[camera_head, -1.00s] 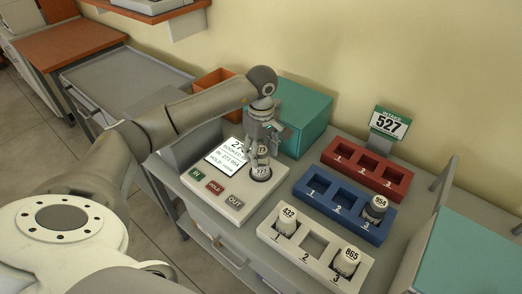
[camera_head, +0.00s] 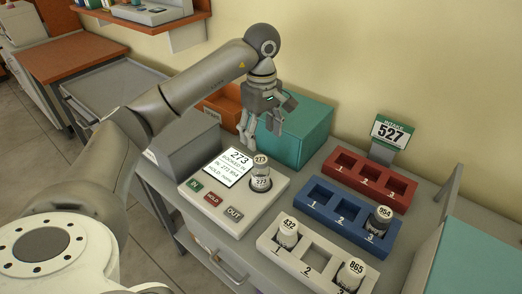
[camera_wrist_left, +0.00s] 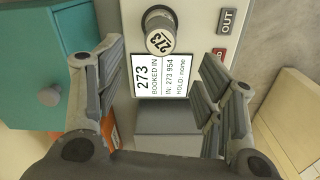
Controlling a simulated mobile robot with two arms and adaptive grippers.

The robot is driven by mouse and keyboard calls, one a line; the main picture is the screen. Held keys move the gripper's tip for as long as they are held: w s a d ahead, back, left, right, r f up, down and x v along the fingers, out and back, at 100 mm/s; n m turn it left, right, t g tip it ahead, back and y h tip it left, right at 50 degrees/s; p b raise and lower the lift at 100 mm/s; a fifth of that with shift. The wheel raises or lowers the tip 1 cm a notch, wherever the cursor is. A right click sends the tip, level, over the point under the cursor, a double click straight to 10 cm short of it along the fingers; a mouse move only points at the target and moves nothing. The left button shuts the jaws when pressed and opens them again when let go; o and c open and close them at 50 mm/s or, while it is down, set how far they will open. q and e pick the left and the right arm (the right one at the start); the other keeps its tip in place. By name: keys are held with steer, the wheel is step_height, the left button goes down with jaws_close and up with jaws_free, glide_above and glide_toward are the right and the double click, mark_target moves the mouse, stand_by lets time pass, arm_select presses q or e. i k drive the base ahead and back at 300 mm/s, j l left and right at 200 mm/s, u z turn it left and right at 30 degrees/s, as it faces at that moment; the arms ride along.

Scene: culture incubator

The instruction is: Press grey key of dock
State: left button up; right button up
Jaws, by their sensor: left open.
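The white dock (camera_head: 222,217) stands on the bench. Its grey key (camera_head: 234,214), marked OUT, is at the front right of the key row and also shows in the left wrist view (camera_wrist_left: 227,20). The dock screen (camera_head: 239,165) reads 273, booked in, hold none. A vial labelled 273 (camera_head: 261,182) stands upright in the dock; its cap shows in the left wrist view (camera_wrist_left: 158,38). My left gripper (camera_head: 261,138) is open and empty, above and behind the vial, apart from it and from the grey key. My right gripper is not seen.
The green IN key (camera_head: 196,187) and red HOLD key (camera_head: 213,199) sit beside the grey key. Blue (camera_head: 320,204) and white (camera_head: 310,257) racks with vials and an empty red rack (camera_head: 367,173) stand to the right. A teal box (camera_head: 303,128) is behind.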

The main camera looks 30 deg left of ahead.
mark_target(231, 211)
steer(key=u, duration=1.3)
